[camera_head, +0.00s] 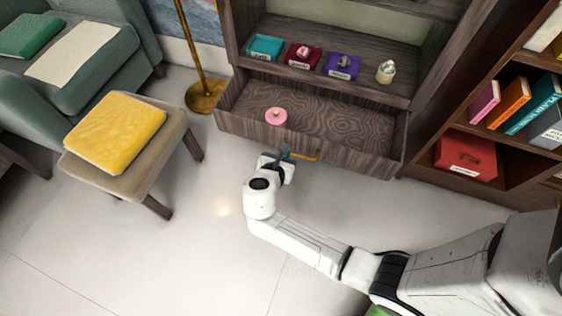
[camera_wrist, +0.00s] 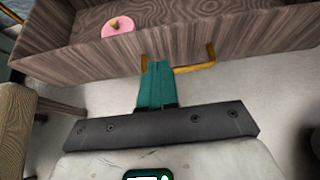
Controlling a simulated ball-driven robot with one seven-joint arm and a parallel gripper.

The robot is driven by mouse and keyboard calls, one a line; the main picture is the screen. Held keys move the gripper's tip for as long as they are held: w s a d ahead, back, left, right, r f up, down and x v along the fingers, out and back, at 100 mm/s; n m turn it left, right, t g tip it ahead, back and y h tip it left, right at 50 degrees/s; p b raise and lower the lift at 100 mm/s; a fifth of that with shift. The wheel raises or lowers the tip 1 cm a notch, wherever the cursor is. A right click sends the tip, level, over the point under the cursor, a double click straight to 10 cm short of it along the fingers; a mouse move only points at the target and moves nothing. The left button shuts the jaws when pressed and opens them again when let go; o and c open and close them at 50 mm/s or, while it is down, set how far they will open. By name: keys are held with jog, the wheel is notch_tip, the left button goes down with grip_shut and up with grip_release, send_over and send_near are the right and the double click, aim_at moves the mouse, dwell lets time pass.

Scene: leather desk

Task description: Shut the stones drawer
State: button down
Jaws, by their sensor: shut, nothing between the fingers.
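The wooden drawer (camera_head: 340,116) at the bottom of the cabinet is pulled open. A pink round thing with a small knob (camera_head: 276,116) lies inside it at the left; it also shows in the wrist view (camera_wrist: 118,26). A brass bar handle (camera_head: 306,155) runs across the drawer's front panel; it also shows in the wrist view (camera_wrist: 196,67). My gripper (camera_head: 284,153) is shut and empty, its teal fingertips (camera_wrist: 157,66) together close to the drawer front at the handle's left part. I cannot tell whether they touch. No label on the drawer is readable.
Above the drawer, a shelf holds teal (camera_head: 265,47), red (camera_head: 304,55) and purple (camera_head: 341,66) boxes and a small pale object (camera_head: 386,71). A stool with a yellow cushion (camera_head: 116,132) and a brass lamp stand (camera_head: 205,94) are left. A bookcase (camera_head: 455,150) stands right. Pale floor is open in front.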

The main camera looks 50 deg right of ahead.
aim_at(294, 133)
jog(key=d, duration=0.1)
jog(key=w+d+f+b, duration=0.1)
jog(key=d, duration=0.3)
jog(key=shift+w+f, duration=0.25)
jog(key=shift+w, duration=0.15)
jog(key=shift+w+d+r+b, duration=0.1)
jog(key=shift+w+d+b, duration=0.15)
jog(key=shift+d, duration=0.25)
jog(key=shift+w+d, duration=0.15)
jog(key=shift+d, duration=0.4)
jog(key=w+d, duration=0.3)
jog(key=d, duration=0.5)
jog(key=w+d+b, duration=0.1)
jog(key=w+d, duration=0.2)
jog(key=d, duration=0.5)
jog(key=shift+d, duration=0.35)
jog(key=shift+a, duration=0.1)
